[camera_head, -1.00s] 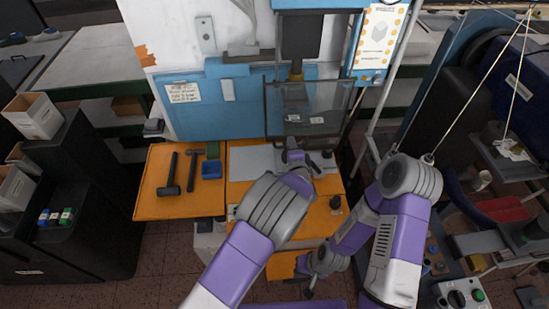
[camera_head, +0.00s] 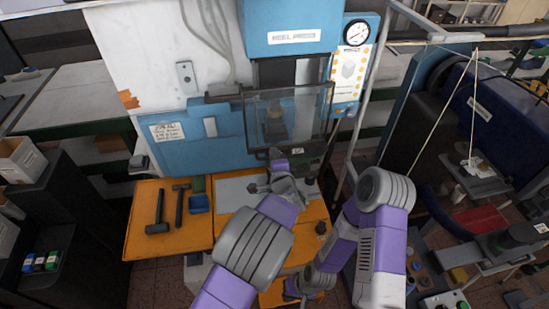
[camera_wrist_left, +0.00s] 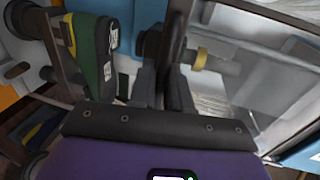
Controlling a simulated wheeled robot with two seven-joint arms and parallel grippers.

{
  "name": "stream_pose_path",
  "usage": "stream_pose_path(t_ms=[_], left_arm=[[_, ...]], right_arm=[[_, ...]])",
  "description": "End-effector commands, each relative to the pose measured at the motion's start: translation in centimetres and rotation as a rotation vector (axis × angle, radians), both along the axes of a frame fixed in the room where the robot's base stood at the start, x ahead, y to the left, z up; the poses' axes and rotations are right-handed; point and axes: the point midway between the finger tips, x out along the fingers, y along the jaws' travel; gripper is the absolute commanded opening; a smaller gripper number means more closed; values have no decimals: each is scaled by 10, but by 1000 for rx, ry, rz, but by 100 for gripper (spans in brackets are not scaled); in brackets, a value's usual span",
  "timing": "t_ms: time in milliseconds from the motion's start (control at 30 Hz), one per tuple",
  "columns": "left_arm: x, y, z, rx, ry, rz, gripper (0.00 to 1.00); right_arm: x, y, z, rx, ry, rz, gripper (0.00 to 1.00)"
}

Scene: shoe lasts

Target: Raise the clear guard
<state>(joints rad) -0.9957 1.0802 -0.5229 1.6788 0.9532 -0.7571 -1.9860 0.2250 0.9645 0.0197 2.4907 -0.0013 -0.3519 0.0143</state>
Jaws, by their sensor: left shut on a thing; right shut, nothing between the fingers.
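The clear guard (camera_head: 315,118), a see-through panel with a dark frame, stands in front of the blue heel press. Its top edge is above the top of the blue panel on the left. My left gripper (camera_head: 277,157) is at its lower edge, shut on it. In the left wrist view, the dark fingers (camera_wrist_left: 165,85) close on a dark part beside the guard's clear sheet (camera_wrist_left: 240,85); the exact grip is partly hidden. My right gripper (camera_head: 303,291) is low, near the orange table's front edge, away from the guard, shut and empty.
The press head (camera_head: 293,20) is above the guard. A grey post (camera_head: 372,95) stands to its right.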

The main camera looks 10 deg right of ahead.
Motion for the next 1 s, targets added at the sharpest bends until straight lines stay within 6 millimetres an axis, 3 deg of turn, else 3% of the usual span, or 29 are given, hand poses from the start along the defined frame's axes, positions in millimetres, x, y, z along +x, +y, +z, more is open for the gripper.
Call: stream_pose_path(t_ms=[33, 67, 133, 467, 800, 1000], left_arm=[[0, 0, 1, -1, -2, 0, 0], [0, 0, 1, -1, -2, 0, 22], [0, 0, 1, -1, -2, -1, 30], [-4, -1, 0, 0, 0, -1, 30], [-53, -2, 11, -2, -1, -3, 30], [-72, -2, 15, -1, -1, -2, 30]], right_arm=[[0, 0, 0, 0, 0, 0, 0], [0, 0, 0, 0, 0, 0, 0], [0, 0, 0, 0, 0, 0, 0], [0, 0, -1, 0, 0, 0, 0], [0, 0, -8, 0, 0, 0, 0], [0, 0, -10, 0, 0, 0, 0]])
